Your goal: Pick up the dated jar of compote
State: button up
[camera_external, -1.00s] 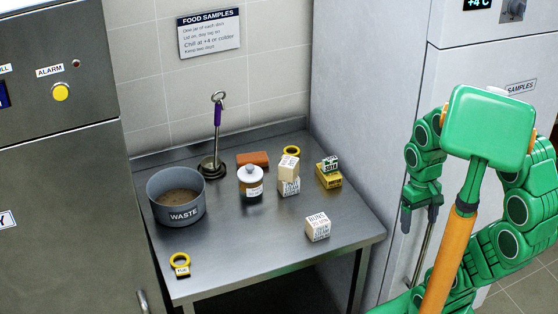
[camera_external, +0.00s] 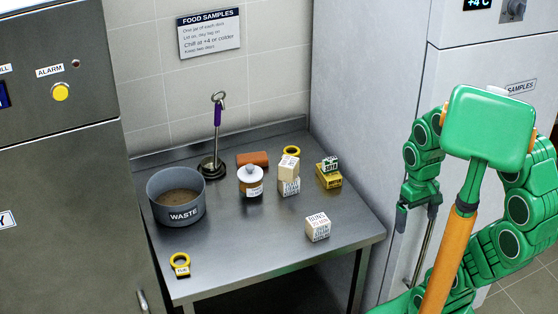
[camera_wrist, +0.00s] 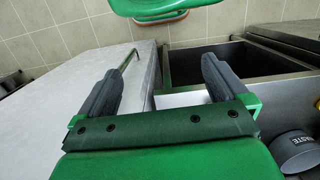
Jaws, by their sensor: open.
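The jar of compote (camera_external: 251,183) stands upright on the steel table, with a pale lid, dark contents and a white label. The label's writing is too small to read. My gripper (camera_external: 402,216) hangs to the right of the table, in front of the white fridge, well apart from the jar. In the wrist view my gripper (camera_wrist: 165,75) is open, with two dark fingers spread and nothing between them. The jar does not show in the wrist view.
The table's front middle is clear.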

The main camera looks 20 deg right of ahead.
jog(key=w+a+r+n+t+y, duration=0.2)
jog(key=w+a+r+n, duration=0.3)
jog(key=a, duration=0.4)
jog(key=w+a+r+n+t+y, duration=0.2)
jog(key=w+a+n, duration=0.1)
jog(key=w+a, duration=0.4)
jog(key=w+d+f+n+t+h, duration=0.2)
jog(key=w+d+f+n+h, duration=0.3)
jog(key=w+f, duration=0.5)
jog(key=n+t+y, duration=0.5)
jog(key=n+t, duration=0.3)
jog(key=n, duration=1.4)
send_over(259, 184)
jog(key=s+a, duration=0.2)
jog(key=s, duration=0.1)
notch_tip(259, 184, down, 8)
jog(key=d+f+n, duration=0.1)
jog(key=f+n, duration=0.1)
jog(key=d+f+n, duration=0.1)
jog(key=f, duration=0.1)
jog(key=shift+w+d+n, duration=0.15)
jog(key=shift+d+n, duration=0.05)
jog(key=shift+n, duration=0.2)
jog(key=shift+w+d+f+n, duration=0.15)
jog(key=shift+f+n, duration=0.15)
jog(key=shift+f, duration=0.15)
jog(key=shift+x, duration=3.6)
jog(key=shift+r, duration=0.15)
